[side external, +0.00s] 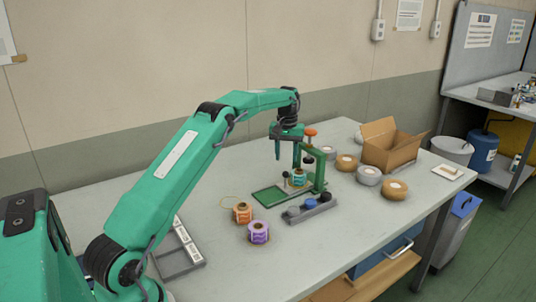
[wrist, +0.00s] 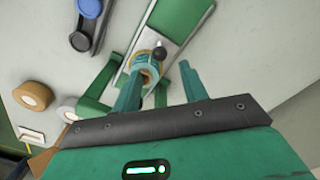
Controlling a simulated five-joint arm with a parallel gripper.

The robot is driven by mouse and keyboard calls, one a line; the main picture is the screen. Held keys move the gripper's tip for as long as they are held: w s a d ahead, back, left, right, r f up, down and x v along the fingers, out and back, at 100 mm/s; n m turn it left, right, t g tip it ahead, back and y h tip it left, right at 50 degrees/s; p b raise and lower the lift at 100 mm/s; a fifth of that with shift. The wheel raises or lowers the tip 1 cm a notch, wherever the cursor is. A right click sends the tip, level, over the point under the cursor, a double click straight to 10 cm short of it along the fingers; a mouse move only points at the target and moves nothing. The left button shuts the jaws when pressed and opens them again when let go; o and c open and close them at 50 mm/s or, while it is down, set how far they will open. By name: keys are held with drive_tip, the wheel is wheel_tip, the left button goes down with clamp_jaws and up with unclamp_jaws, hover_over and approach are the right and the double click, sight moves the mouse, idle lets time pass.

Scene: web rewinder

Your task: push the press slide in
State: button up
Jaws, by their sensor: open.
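The green press (side external: 319,168) stands on the table with its flat green base (side external: 268,196) reaching left and an orange knob (side external: 310,132) on top. Its slide (wrist: 178,32) shows in the wrist view as a pale strip on the green base, with a black ball knob (wrist: 160,53). A teal and tan spool (side external: 299,178) sits under the press frame; it also shows beside the knob in the wrist view (wrist: 144,68). My gripper (side external: 287,156) is open and points down just above and left of the press.
An orange spool (side external: 243,212) and a purple spool (side external: 258,232) stand in front of the press. Tape rolls (side external: 395,189) and a cardboard box (side external: 392,148) are farther right.

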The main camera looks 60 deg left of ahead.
drive_tip(key=shift+r, duration=1.05)
clamp_jaws()
drive_tip(key=s+d+n+t, duration=0.1)
drive_tip(key=s+n, duration=0.2)
drive_tip(key=n, duration=0.7)
drive_tip(key=s+d+n+t+y, duration=0.1)
drive_tip(key=s+n, duration=0.3)
drive_tip(key=n, duration=0.6)
drive_tip(key=s+d+r+n+t+y, duration=0.1)
drive_tip(key=s+n, duration=0.3)
drive_tip(key=n, duration=0.6)
drive_tip(key=shift+t, duration=0.4)
